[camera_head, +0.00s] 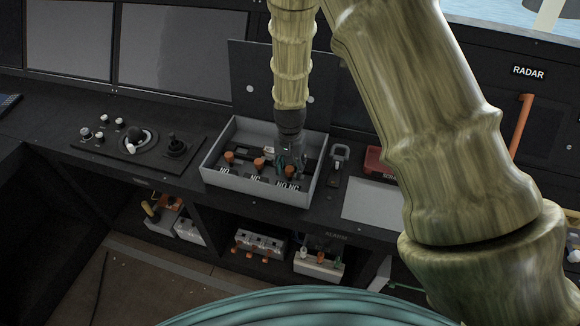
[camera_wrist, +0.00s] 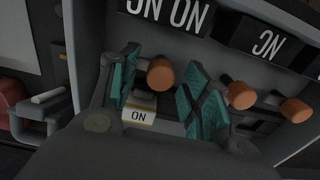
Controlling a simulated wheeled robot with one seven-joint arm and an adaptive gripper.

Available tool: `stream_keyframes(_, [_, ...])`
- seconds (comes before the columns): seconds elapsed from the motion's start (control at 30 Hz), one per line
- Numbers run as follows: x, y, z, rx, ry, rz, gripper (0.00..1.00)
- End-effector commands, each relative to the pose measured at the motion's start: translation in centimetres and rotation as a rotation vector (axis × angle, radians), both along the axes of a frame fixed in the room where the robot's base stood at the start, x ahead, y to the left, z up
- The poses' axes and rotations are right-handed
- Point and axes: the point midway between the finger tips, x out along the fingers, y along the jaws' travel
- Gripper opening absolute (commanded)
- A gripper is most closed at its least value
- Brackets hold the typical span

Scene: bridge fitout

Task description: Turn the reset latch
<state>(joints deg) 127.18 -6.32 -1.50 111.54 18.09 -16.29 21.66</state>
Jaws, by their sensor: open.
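A light grey open-topped box (camera_head: 218,180) stands on the console in the head view, with a row of orange-knobbed levers inside and white labels reading NO and NC. My gripper (camera_head: 290,160) reaches down into the right part of this box. In the wrist view my gripper (camera_wrist: 160,85) is open, its teal-padded fingers on either side of one orange knob (camera_wrist: 160,74); I cannot tell whether they touch it. Two other orange knobs (camera_wrist: 241,95) (camera_wrist: 293,110) lie to the right, outside the fingers. No part is labelled as the reset latch, so I cannot tell which it is.
A grey handled fitting (camera_head: 338,158) and a red item (camera_head: 377,161) stand right of the box. A joystick panel (camera_head: 137,141) lies to the left. A dark upright panel (camera_head: 250,75) rises behind the box. Shelves below hold several switch units (camera_head: 258,243).

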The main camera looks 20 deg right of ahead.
Motion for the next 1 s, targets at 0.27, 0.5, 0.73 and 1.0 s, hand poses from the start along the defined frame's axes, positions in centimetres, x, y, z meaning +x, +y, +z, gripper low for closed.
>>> stream_keyframes(0.27, [0.1,0.0,1.9,0.0,-0.002,0.0,0.47])
stream_keyframes(0.5, [0.1,0.0,5.6,0.0,-0.002,0.0,0.47])
stream_keyframes(0.73, [0.1,0.0,9.1,0.0,-0.003,0.0,0.47])
stream_keyframes(1.0, [0.0,-0.1,11.6,0.0,0.0,0.0,0.47])
